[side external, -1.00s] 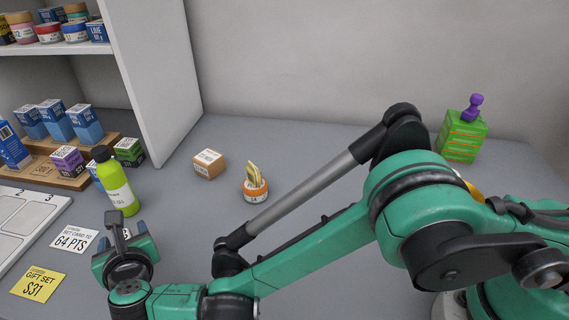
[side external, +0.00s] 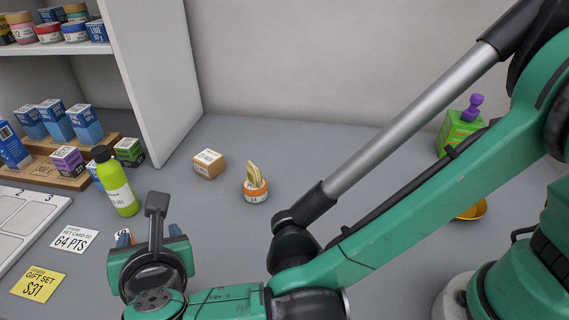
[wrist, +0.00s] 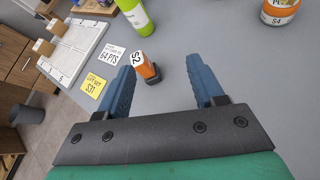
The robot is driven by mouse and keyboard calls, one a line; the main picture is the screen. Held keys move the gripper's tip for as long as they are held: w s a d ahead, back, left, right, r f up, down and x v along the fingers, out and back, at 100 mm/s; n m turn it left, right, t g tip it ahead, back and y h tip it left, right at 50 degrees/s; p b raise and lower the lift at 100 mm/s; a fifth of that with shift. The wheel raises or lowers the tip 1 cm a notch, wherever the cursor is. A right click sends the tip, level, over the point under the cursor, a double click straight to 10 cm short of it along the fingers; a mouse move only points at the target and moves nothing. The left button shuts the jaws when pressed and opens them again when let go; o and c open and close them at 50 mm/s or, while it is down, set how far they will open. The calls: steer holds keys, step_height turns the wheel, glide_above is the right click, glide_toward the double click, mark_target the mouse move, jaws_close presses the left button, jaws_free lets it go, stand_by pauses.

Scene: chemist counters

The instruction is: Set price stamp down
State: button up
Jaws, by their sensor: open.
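A small orange block with a dark end and a white face marked S2 (wrist: 146,66), which I take to be the price stamp, is on the grey counter in the wrist view. My gripper (wrist: 160,63) is open, with its two blue fingers apart. In that view the block lies between the fingers, nearer the left one, with a gap to the right one. I cannot tell whether the left finger touches it. In the side view my gripper (side external: 124,238) is at the lower left, and its wrist hides most of the block.
A yellow-green bottle (side external: 116,184) stands behind my gripper. A yellow card (side external: 38,286), a white card (side external: 74,240) and a numbered white tray (side external: 30,218) lie left. A brown box (side external: 209,164) and a round orange-banded holder (side external: 255,192) stand farther back. A green box (side external: 457,134) is at the back right.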

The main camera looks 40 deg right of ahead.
steer(key=w+d+r+m+g+h, duration=0.1)
steer(key=d+r+m+g, duration=0.1)
steer(key=d+m, duration=0.7)
steer(key=w+d+r+m+g, duration=0.1)
steer(key=d+r+m+g, duration=0.1)
steer(key=d+m, duration=0.6)
steer(key=s+d+m+y, duration=0.1)
steer(key=s+d+m, duration=0.3)
steer(key=d+m, duration=0.3)
steer(key=s+d+m+g, duration=0.1)
steer(key=s+d+m, duration=0.3)
steer(key=d+m, duration=0.3)
steer(key=shift+m+y, duration=0.4)
steer(key=shift+m, duration=0.4)
steer(key=shift+f, duration=0.1)
